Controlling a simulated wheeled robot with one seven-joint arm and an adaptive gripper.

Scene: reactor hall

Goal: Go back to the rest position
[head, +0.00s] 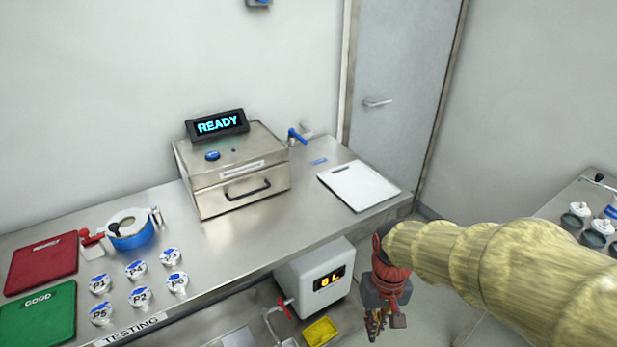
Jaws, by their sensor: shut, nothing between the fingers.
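My gripper (376,322) hangs at the end of my arm at the lower right, in front of the steel bench (262,236). It points down, and its fingers are small in the picture. They are shut with nothing visible between them. The gripper is apart from the bench and from everything on it. My arm, in a yellowish sleeve, comes in from the right edge.
A steel box (237,176) with a READY display (217,124) stands on the bench. A white tray (358,186), several labelled pots, a blue pot (131,235), red (42,262) and green (38,313) trays lie there too. A white unit (316,278) sits below. A second table (563,207) is right.

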